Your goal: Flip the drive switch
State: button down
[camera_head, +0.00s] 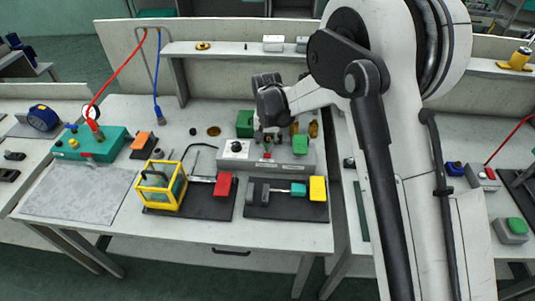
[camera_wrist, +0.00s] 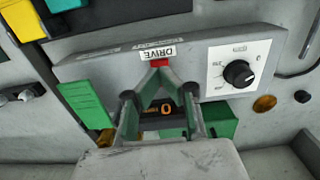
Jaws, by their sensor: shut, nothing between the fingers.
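The grey control box (camera_head: 282,162) stands at the back of the middle bench. In the wrist view the box (camera_wrist: 110,68) appears upside down, with a white label (camera_wrist: 163,52) reading DRIVE. The red drive switch (camera_wrist: 160,63) is beside that label, partly hidden by my fingertips. My gripper (camera_wrist: 159,70) is shut and empty, its fingertips at the switch. I cannot tell whether they touch it or which way it is set. In the head view my gripper (camera_head: 267,142) is above the middle of the box.
A black dial (camera_wrist: 238,73) and a green part (camera_wrist: 85,103) flank the switch on the box. A display (camera_wrist: 165,108) shows an orange 0. In front stand a yellow cage (camera_head: 163,186) and a pump unit on a black plate (camera_head: 285,212). A grey mat (camera_head: 75,190) is clear.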

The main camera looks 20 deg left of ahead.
aim_at(267, 155)
jog(key=shift+f+b, duration=1)
jog(key=shift+f, duration=0.2)
dwell(0.6)
jog(key=shift+r, duration=0.1)
jog(key=shift+r+p, duration=1)
jog(key=shift+r, duration=2.45)
jog(key=s+d+r+t+b, duration=0.1)
jog(key=s+d+r, duration=0.2)
jog(key=d+r, duration=0.4)
jog(key=s+d+r+m+t+y+b, duration=0.1)
jog(key=s+d+r, duration=0.3)
jog(key=d, duration=0.5)
jog(key=s+d+r+t+b, duration=0.1)
jog(key=d+r, duration=0.5)
jog(key=d, duration=0.1)
jog(key=s+d+f+m+t+h+b, duration=0.1)
jog(key=s+d+t, duration=0.3)
jog(key=s+d, duration=1.2)
jog(key=s+f+b, duration=0.1)
jog(key=s, duration=0.2)
jog(key=shift+s+d, duration=0.25)
jog(key=shift+s, duration=0.05)
